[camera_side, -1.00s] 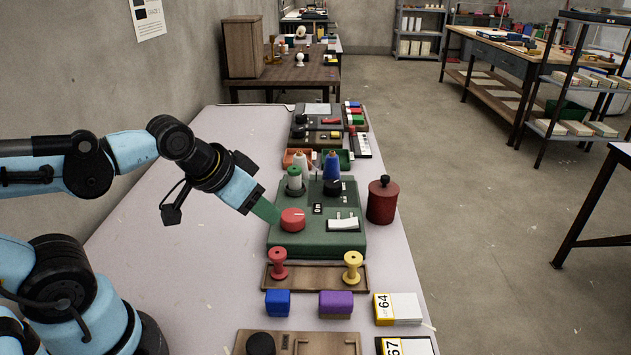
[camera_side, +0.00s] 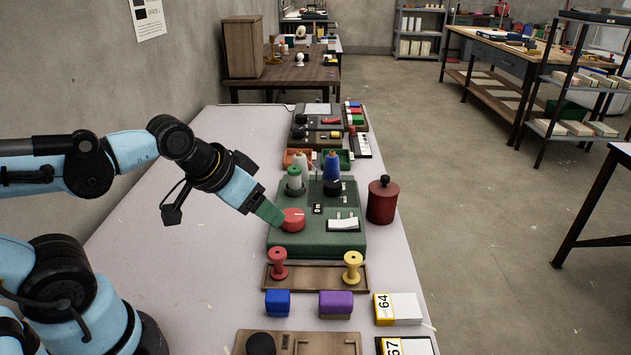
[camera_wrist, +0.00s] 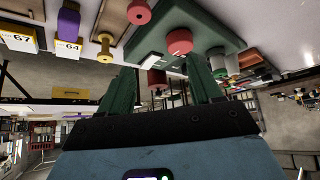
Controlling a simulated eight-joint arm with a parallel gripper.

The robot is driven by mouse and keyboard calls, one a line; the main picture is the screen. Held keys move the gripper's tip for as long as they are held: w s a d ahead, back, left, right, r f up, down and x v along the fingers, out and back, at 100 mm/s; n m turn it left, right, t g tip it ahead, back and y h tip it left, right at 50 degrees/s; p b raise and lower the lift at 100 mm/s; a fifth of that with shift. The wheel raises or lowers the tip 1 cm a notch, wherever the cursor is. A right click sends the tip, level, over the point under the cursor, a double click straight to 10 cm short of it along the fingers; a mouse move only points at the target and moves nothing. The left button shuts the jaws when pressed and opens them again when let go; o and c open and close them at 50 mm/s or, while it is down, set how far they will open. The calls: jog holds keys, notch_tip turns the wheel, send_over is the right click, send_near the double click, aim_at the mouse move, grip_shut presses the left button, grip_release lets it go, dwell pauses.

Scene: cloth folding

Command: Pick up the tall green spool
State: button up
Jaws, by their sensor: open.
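I cannot clearly pick out the green spool in the wrist view.
A blue cone spool (camera_side: 331,166) stands right of the green one, behind a black knob (camera_side: 332,187). A dark red canister (camera_side: 382,201) stands right of the box. A wooden tray (camera_side: 315,279) with red and yellow spools lies in front. The table's left side is clear.

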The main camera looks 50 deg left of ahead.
jog(key=n, duration=0.3)
jog(key=n+t+h, duration=0.4)
jog(key=n+h, duration=0.3)
jog(key=n, duration=1.9)
send_near(293, 169)
jog(key=x, duration=1)
jog(key=shift+w+f, duration=0.15)
jog(key=shift+w, duration=0.05)
jog(key=c, duration=1)
